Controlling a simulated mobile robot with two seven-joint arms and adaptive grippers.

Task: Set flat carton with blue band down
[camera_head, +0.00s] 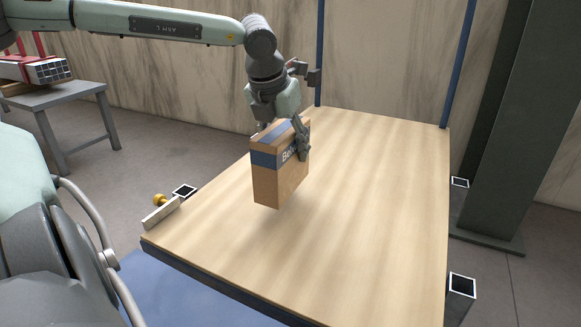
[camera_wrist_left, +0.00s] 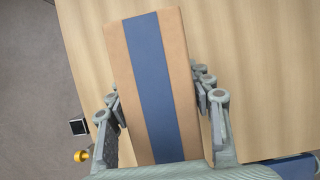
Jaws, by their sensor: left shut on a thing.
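The flat carton with the blue band (camera_head: 278,180) is brown cardboard and stands on edge, upright, over the wooden platform (camera_head: 380,190). My left gripper (camera_head: 283,140) is shut on it from above, with fingers on both sides. In the left wrist view the carton's narrow top face (camera_wrist_left: 150,85), with the blue stripe along it, lies between the fingers of the left gripper (camera_wrist_left: 162,130). The carton's bottom looks slightly above or at the platform; I cannot tell whether it touches. My right gripper is not in view.
The platform is otherwise bare, with free room around the carton. Blue posts (camera_head: 320,55) rise at its far corners, and square metal sockets (camera_head: 461,285) stand beside it. A grey pillar (camera_head: 515,130) is at the right. A grey table (camera_head: 65,98) with stacked tubes is at the far left.

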